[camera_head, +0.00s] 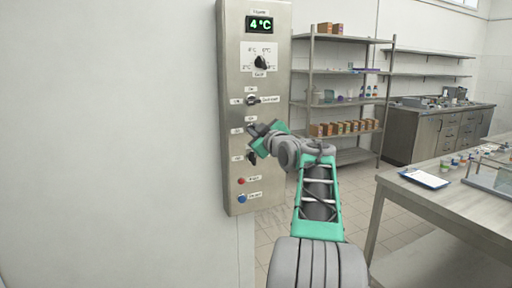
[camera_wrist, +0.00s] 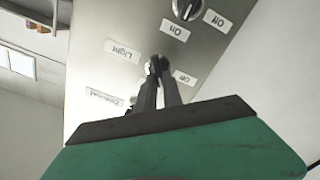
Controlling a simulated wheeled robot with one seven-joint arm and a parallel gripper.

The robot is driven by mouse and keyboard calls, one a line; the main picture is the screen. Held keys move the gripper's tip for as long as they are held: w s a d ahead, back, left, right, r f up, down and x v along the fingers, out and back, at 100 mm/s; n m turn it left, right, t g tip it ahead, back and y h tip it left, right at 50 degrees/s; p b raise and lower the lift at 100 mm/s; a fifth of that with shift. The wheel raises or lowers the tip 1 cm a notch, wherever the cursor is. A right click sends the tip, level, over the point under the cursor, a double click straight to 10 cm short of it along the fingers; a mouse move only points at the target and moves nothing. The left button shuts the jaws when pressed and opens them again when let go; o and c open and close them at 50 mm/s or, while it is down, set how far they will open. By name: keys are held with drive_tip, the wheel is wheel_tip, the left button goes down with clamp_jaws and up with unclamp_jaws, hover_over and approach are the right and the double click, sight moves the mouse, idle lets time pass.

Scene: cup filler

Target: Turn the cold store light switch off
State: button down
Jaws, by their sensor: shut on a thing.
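A steel control panel (camera_head: 232,60) hangs on the white wall, with a column of switches. The light switch (camera_wrist: 157,64) shows in the wrist view beside the "Light" label (camera_wrist: 122,52), between the "On" label (camera_wrist: 175,29) and the "Off" label (camera_wrist: 185,77). My gripper (camera_wrist: 158,74) is shut on its small dark lever. The fingertips cover most of the lever, so I cannot tell which way it points. In the head view my green gripper (camera_head: 262,137) is against the panel and hides this switch.
A switch (camera_head: 252,100) sits above my gripper and another (camera_head: 252,157) just below it. A red button (camera_head: 241,181) and a blue button (camera_head: 242,198) are lower. A shelf rack (camera_head: 345,70) stands behind; a steel table (camera_head: 400,184) is at right.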

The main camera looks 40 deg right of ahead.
drive_tip(key=n+b, duration=0.6)
drive_tip(key=n, duration=0.1)
drive_tip(key=f+n+b, duration=0.1)
drive_tip(key=n+b, duration=0.2)
drive_tip(key=shift+w+a+b, duration=0.1)
drive_tip(key=shift+a+b, duration=0.1)
drive_tip(key=shift+b, duration=0.15)
drive_tip(key=shift+n, duration=0.4)
drive_tip(key=c, duration=1.5)
unclamp_jaws()
drive_tip(key=b+v, duration=0.1)
drive_tip(key=v, duration=0.7)
